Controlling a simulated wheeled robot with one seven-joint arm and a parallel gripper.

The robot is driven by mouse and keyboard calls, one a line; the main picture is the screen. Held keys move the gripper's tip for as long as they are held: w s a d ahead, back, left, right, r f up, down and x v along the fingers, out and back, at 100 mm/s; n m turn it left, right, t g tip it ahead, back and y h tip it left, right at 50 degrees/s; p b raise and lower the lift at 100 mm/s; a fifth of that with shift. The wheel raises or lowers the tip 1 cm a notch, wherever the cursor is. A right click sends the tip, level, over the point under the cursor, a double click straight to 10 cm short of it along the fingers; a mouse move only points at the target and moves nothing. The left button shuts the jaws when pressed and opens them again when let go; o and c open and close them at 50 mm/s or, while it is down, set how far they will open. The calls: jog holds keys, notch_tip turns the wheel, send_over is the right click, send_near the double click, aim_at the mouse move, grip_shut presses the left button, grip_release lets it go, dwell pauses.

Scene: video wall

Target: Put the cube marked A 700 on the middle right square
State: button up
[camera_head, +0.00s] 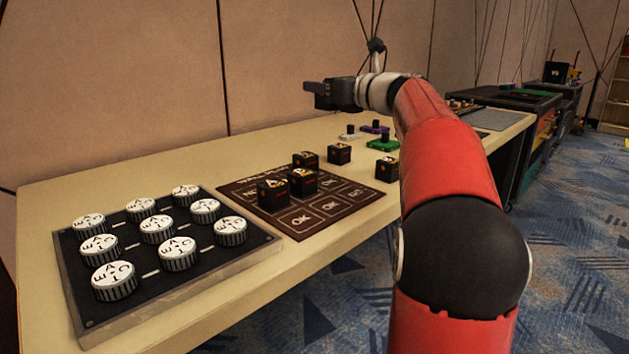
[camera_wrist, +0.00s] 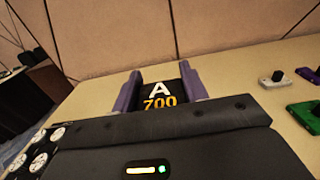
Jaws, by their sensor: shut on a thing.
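The cube marked A 700 (camera_wrist: 161,98) is black with a white A and yellow digits. My gripper (camera_wrist: 162,86) is shut on it, one purple finger on each side, in the wrist view. In the head view my gripper (camera_head: 318,94) is raised above the back of the table, near the wall, and the cube is hard to make out there. The brown board with marked squares (camera_head: 316,227) lies on the table, lower and nearer. Three black cubes (camera_head: 272,194) stand on it and hide some squares. Bare squares show along its near and right side; I cannot tell which is middle right.
Two more black cubes, one behind the board (camera_head: 339,153) and one at its right (camera_head: 387,168), stand on the table. A dark tray of round white-topped pieces (camera_head: 190,283) lies at the left. White, purple and green knobbed pieces (camera_head: 382,144) stand beyond the board.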

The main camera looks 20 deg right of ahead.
aim_at(312, 157)
notch_tip(312, 157, down, 17)
jog(key=b, duration=0.5)
jog(key=shift+r, duration=0.1)
jog(key=shift+f+b, duration=0.25)
jog(key=shift+b, duration=0.1)
jog(key=o, duration=1)
jog(key=shift+r, duration=0.1)
jog(key=shift+r, duration=0.2)
jog(key=p+v, duration=0.1)
jog(key=v, duration=1.1)
jog(key=shift+d, duration=0.1)
